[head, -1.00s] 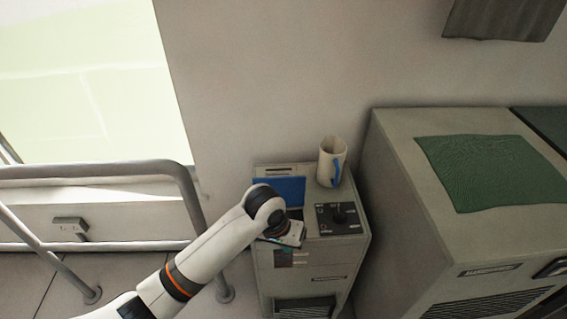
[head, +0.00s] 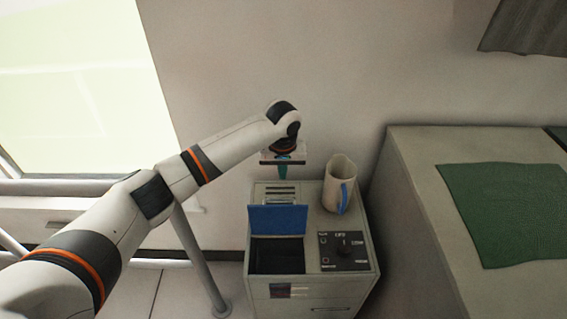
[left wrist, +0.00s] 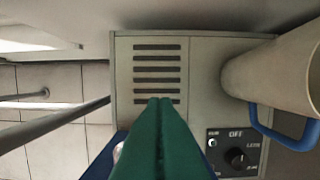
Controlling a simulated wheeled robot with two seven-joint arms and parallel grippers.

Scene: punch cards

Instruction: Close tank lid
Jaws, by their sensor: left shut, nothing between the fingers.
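The tank lid is a blue panel (head: 278,219) on top of a grey cabinet (head: 350,275). It stands raised at the back edge of a dark open tank compartment (head: 277,257). My left gripper (head: 283,174) is above the back of the cabinet top, behind the lid, and its fingers point down. In the left wrist view its green fingers (left wrist: 160,135) are shut with nothing between them, over the slotted vent (left wrist: 157,70). Blue parts of the lid (left wrist: 194,158) show beside the fingers, which hide its middle. My right gripper is not in view.
A cream mug (head: 339,183) with a blue handle stands at the back right of the cabinet top, right of my gripper. A black knob panel (head: 344,251) is in front of it. A large grey cabinet (head: 420,190) with a green mat stands right. A metal railing (head: 200,262) is at left.

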